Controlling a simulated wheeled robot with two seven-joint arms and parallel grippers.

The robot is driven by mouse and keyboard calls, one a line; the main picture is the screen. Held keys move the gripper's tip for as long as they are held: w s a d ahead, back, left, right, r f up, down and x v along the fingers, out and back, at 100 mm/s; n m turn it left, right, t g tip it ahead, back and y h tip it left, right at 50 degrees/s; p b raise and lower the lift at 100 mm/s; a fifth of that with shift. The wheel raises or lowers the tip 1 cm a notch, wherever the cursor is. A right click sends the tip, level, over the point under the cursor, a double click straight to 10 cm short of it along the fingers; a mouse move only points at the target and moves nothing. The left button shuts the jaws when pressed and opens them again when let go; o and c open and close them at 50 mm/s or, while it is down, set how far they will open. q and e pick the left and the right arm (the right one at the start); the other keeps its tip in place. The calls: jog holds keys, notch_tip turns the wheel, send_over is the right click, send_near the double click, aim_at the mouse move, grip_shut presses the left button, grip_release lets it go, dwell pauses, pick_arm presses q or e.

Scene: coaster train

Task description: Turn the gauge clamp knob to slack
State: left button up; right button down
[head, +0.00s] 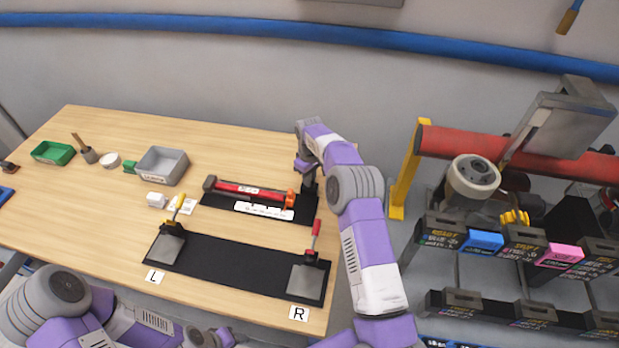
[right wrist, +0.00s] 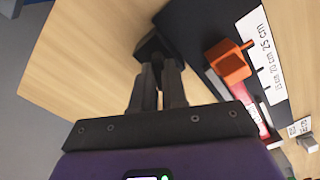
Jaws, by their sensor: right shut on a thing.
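The gauge is a black base (head: 215,203) on the table with a red bar (head: 245,189), an orange stop (head: 291,198) and a white scale (head: 264,210) in front. In the right wrist view the orange stop (right wrist: 229,65) sits beside the scale (right wrist: 262,50). My right gripper (head: 308,184) is at the gauge's right end. In the right wrist view my right gripper (right wrist: 157,75) is shut on a dark knob (right wrist: 150,46), partly hidden by the fingers. The knob's turn angle cannot be read. My left arm shows at the bottom left; its gripper is out of view.
In front lies a black mat (head: 235,262) with metal plates and yellow (head: 178,205) and red (head: 315,232) clamp handles, between labels L and R. A grey bin (head: 162,166) and a green tray (head: 53,152) stand further left. A rack (head: 500,240) stands right of the table.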

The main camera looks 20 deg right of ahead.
jog(key=shift+n, duration=1.7)
jog(key=c, duration=1.2)
grip_release()
jog(key=shift+o, duration=0.2)
jog(key=shift+r, duration=0.1)
notch_tip(320, 180, up, 8)
jog(key=shift+f, duration=0.25)
